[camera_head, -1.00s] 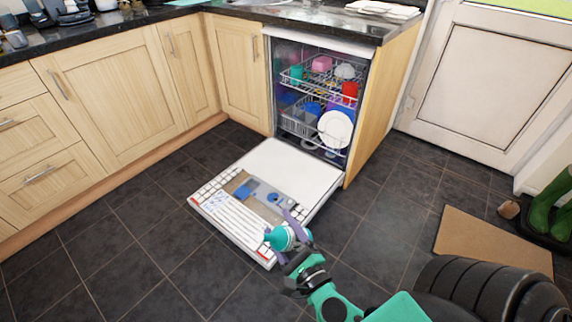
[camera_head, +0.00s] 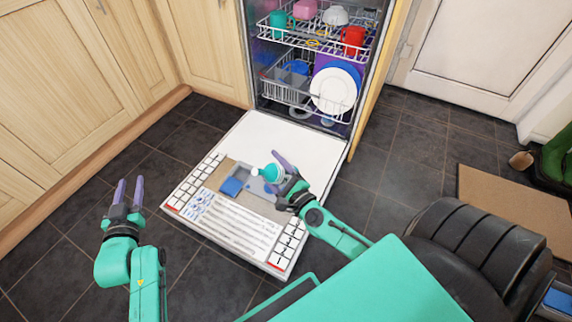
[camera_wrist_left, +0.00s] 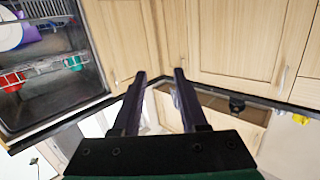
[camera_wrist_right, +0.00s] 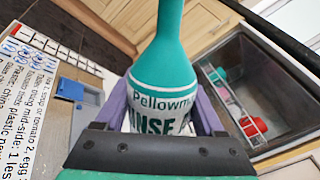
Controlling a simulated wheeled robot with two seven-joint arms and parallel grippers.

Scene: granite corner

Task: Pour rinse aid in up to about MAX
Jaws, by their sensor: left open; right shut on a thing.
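The teal rinse aid bottle (camera_head: 271,173), with a white label, is held in my right gripper (camera_head: 284,174). In the right wrist view the bottle (camera_wrist_right: 165,72) fills the middle, between the fingers (camera_wrist_right: 165,115). In the head view it is tilted, its tip pointing left, above the dispenser panel (camera_head: 252,192) on the lowered dishwasher door (camera_head: 275,140). A blue lid (camera_head: 232,186) shows on the panel, left of the bottle. The filling hole and MAX mark cannot be made out. My left gripper (camera_head: 129,188) is open and empty, left of the door; it shows in the left wrist view (camera_wrist_left: 158,88).
The dishwasher's upper rack (camera_head: 310,38) holds cups and bowls; the lower rack (camera_head: 285,90) holds a white plate (camera_head: 333,90). Wooden cupboards (camera_head: 75,70) stand left. A brown mat (camera_head: 515,208) and green boots (camera_head: 558,155) are right. Dark floor tiles are clear around the door.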

